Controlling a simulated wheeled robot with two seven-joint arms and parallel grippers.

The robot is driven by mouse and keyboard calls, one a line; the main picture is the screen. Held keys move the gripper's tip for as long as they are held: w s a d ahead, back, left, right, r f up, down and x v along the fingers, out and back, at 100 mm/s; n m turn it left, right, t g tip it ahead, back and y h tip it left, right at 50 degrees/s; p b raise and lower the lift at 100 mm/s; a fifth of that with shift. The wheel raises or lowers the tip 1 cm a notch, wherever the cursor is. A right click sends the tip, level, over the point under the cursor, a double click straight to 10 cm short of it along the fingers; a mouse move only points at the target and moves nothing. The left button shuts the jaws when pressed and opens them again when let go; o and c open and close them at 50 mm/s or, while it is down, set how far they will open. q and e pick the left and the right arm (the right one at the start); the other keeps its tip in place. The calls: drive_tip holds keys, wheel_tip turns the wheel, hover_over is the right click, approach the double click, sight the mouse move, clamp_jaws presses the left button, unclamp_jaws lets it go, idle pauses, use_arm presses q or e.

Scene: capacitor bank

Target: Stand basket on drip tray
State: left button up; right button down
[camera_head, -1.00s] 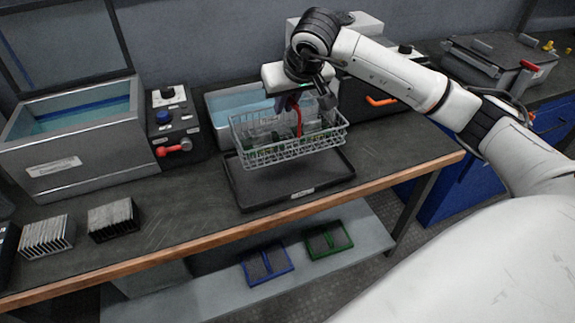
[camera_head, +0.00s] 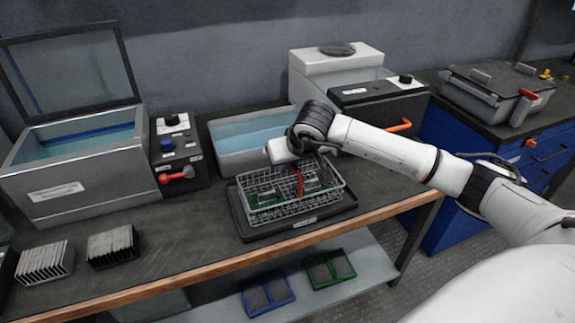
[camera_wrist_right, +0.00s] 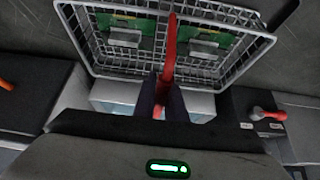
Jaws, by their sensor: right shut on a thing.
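The wire basket (camera_head: 264,213) holds green circuit boards (camera_head: 322,180) and sits level on or just above the black drip tray (camera_head: 345,205); the exact contact is hard to see. My right gripper (camera_head: 298,172) is over the basket, shut on its red handle. In the right wrist view the gripper (camera_wrist_right: 160,105) closes around the red handle (camera_wrist_right: 169,50), with the basket (camera_wrist_right: 215,75) and its boards (camera_wrist_right: 125,38) beyond. My left gripper is not in view.
An open tank (camera_head: 75,185) with a raised lid stands left, beside a control box (camera_head: 178,155). A water-filled bath (camera_head: 240,135) is behind the tray. Finned blocks (camera_head: 112,247) lie front left. A black box with an orange handle (camera_head: 380,105) stands to the right.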

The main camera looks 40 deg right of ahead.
sight(298, 172)
drive_tip(key=shift+f, duration=0.15)
drive_tip(key=c, duration=1.8)
unclamp_jaws()
drive_tip(key=shift+r, duration=0.3)
drive_tip(key=v, duration=1.2)
drive_tip(key=shift+f, duration=0.1)
